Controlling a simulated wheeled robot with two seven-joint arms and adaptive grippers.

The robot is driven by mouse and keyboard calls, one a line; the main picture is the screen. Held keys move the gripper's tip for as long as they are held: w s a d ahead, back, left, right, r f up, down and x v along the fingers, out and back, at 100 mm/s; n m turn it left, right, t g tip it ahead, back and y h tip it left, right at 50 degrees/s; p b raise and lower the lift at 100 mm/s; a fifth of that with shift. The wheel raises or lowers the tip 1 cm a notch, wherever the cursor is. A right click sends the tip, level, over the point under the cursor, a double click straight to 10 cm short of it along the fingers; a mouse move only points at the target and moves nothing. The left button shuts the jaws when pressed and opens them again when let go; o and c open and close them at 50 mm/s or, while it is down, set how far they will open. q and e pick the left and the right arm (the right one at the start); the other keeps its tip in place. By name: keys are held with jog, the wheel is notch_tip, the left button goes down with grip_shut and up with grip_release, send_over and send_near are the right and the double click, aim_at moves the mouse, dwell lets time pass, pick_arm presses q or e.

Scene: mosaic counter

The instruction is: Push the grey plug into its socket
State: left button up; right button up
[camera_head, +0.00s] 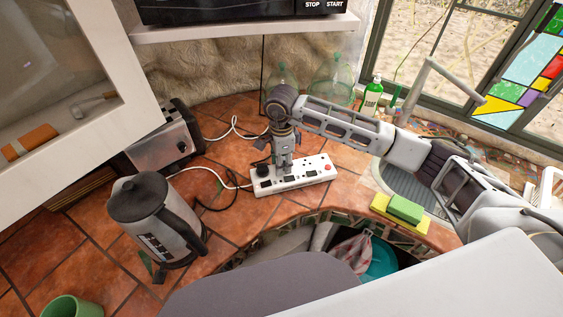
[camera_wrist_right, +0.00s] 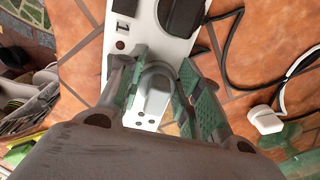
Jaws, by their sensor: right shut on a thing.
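A white power strip (camera_head: 310,173) lies on the tiled counter, with a red switch at its right end. It also fills the middle of the right wrist view (camera_wrist_right: 122,22). My right gripper (camera_head: 283,163) points down over the strip's middle. In the wrist view its green-padded fingers (camera_wrist_right: 158,88) are shut around the grey plug (camera_wrist_right: 155,92), above the strip. The fingers hide the plug's underside and its socket, so I cannot tell how deep it sits. A black plug (camera_head: 263,171) is in the strip's left end. My left gripper is not in view.
A kettle (camera_head: 155,215) and a toaster (camera_head: 165,140) stand left of the strip, with loose cables between. A loose white plug (camera_wrist_right: 265,119) lies beside the strip. A green sponge (camera_head: 405,209) sits near the front edge. Glass jars (camera_head: 330,80) and a green bottle (camera_head: 371,97) stand behind.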

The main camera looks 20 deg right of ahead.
jog(key=shift+f, duration=0.3)
dwell(0.4)
jog(key=o, duration=1)
jog(key=shift+f, duration=0.1)
jog(key=shift+r, duration=6.05)
jog(key=shift+f, duration=0.1)
